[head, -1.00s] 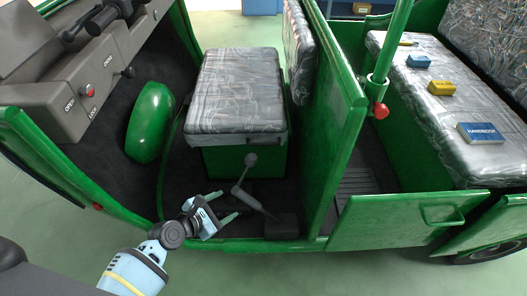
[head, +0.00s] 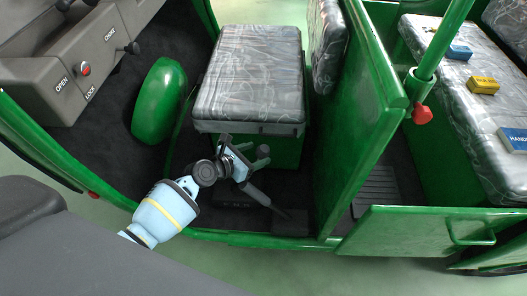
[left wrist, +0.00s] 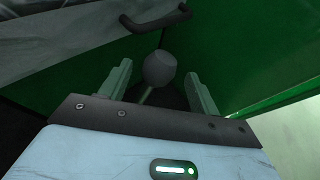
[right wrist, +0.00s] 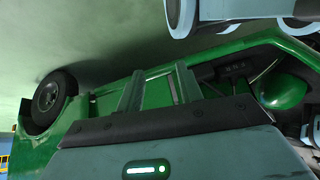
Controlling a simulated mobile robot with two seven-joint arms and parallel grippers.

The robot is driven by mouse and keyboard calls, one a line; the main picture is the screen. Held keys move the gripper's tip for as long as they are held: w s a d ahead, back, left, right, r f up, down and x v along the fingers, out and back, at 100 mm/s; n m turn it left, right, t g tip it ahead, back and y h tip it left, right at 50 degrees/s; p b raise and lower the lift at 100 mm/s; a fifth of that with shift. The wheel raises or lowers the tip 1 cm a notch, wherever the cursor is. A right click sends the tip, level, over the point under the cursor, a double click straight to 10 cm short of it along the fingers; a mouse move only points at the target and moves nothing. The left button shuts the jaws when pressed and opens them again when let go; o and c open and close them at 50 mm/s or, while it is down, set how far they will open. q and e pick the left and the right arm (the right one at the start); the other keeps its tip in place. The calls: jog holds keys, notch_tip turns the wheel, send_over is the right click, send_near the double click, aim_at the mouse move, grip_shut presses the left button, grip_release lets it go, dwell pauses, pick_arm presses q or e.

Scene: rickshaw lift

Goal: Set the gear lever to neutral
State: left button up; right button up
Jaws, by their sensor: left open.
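The gear lever (head: 255,193) rises at a tilt from a dark base (head: 291,222) on the vehicle floor, in front of the driver's seat. Its rounded grey knob (left wrist: 160,68) appears between the two fingers of my left gripper (head: 248,158) in the left wrist view. The left gripper is open, its fingers on either side of the knob with gaps showing. In the head view the gripper partly hides the lever's upper part. My right gripper (right wrist: 160,72) is open and empty, outside the vehicle, and does not show in the head view.
The driver's seat (head: 250,75) stands just behind the lever. A green partition (head: 365,130) rises to the right, with a low green door (head: 415,232) beside it. A green rounded housing (head: 159,100) and grey dashboard (head: 75,60) are at left.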

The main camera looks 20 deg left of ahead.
pick_arm(q)
jog(key=b+x, duration=0.1)
jog(key=x, duration=0.2)
jog(key=shift+w+d+f, duration=0.1)
jog(key=shift+w+f, duration=0.1)
jog(key=shift+w, duration=0.1)
jog(key=shift+w+d, duration=0.1)
pick_arm(e)
jog(key=shift+w+f, duration=0.45)
jog(key=shift+w, duration=0.25)
jog(key=shift+t, duration=0.3)
